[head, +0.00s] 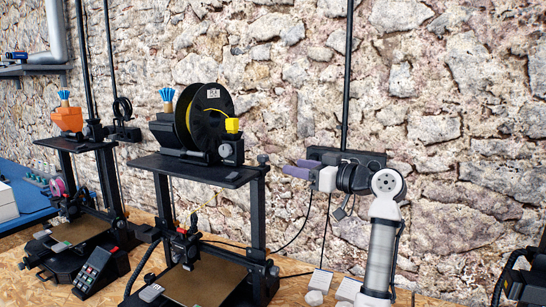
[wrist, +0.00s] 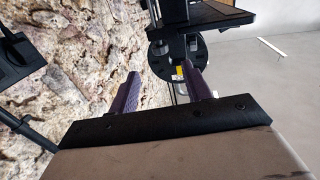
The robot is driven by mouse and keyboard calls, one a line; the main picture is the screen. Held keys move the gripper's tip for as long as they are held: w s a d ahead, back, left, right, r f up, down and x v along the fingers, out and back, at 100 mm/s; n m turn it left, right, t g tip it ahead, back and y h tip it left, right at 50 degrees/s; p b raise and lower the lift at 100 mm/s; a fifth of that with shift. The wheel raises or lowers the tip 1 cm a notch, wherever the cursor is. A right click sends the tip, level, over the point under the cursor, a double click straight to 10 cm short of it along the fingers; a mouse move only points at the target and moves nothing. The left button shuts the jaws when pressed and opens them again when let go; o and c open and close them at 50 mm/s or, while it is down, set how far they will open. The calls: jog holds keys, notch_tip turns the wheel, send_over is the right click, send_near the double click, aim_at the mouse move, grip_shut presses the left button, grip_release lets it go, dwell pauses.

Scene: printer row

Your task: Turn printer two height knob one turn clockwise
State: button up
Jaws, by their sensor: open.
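The middle printer has a black gantry frame (head: 258,215) with a top shelf (head: 195,170). A small dark knob (head: 263,158) stands at the frame's top right corner. It looks like the height knob, but no label is readable. My gripper (head: 293,167) is to the right of this knob, at about its height, with purple fingers pointing left towards it. In the wrist view my gripper (wrist: 160,72) has its fingers apart with nothing between them. The printer shows beyond the right finger in that view; I cannot pick out the knob there.
Another printer (head: 80,210) stands to the left, and part of a dark machine (head: 525,280) is at the right edge. A rough stone wall (head: 450,130) is close behind my arm.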

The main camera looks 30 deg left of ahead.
aim_at(266, 161)
jog(key=a+p, duration=0.1)
jog(key=a, duration=0.3)
jog(key=w+a+p, duration=0.1)
jog(key=a+p, duration=0.1)
jog(key=a, duration=0.2)
jog(key=a+p, duration=0.1)
jog(key=a, duration=0.2)
jog(key=shift+w+a, duration=0.25)
jog(key=shift+a, duration=0.15)
jog(key=c, duration=0.9)
jog(key=shift+f+m+t+b, duration=0.25)
jog(key=shift+m+t+b, duration=0.3)
jog(key=shift+t, duration=0.35)
jog(key=shift+c, duration=0.2)
jog(key=shift+r+m+t+h+b, duration=0.25)
jog(key=shift+m+t+h+b, duration=0.25)
jog(key=shift+m+t, duration=0.8)
